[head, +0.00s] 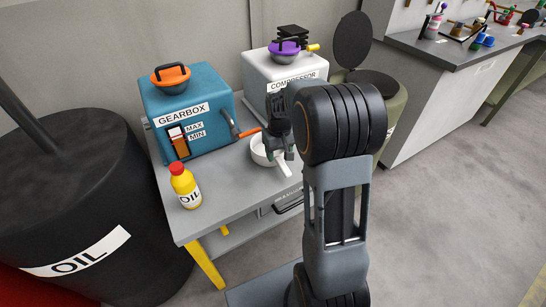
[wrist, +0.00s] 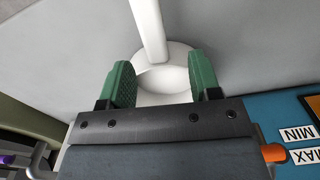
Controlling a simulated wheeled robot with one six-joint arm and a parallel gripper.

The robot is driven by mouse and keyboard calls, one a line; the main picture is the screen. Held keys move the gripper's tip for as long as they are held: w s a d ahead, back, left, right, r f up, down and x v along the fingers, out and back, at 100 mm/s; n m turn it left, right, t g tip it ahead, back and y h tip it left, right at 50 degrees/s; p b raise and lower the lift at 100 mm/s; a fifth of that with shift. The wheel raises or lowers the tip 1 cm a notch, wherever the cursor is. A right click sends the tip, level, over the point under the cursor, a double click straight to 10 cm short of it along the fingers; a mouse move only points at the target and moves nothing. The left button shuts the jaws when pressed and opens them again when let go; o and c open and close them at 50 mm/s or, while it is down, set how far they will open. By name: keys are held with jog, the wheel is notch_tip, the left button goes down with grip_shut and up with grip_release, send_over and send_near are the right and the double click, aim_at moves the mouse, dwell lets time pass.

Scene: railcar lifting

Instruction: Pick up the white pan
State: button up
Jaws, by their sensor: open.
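The white pan (head: 260,155) sits on the grey table beside the gearbox, partly hidden by my arm in the head view. Its handle (head: 283,168) points toward the table's front edge. In the wrist view the white pan (wrist: 179,48) lies between and beyond my fingertips, with its handle (wrist: 150,25) running to the top of the picture. My gripper (wrist: 162,78) is open, with green fingers on either side of the pan's round part. I cannot tell whether the fingers touch it. In the head view my gripper (head: 281,152) is over the pan.
The blue gearbox (head: 190,115), with an orange-handled valve (head: 247,132), stands left of the pan. A yellow oil bottle (head: 185,186) stands near the table's front left. The white compressor (head: 268,72) is behind. A black oil barrel (head: 75,220) is at far left.

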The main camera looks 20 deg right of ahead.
aim_at(280, 160)
jog(key=shift+d+f+b, duration=0.15)
jog(key=shift+f+b, duration=0.1)
jog(key=shift+f, duration=1.1)
jog(key=shift+d+f+b, duration=0.1)
jog(key=shift+f+b, duration=0.15)
jog(key=shift+f, duration=1.1)
jog(key=shift+c, duration=0.3)
grip_shut()
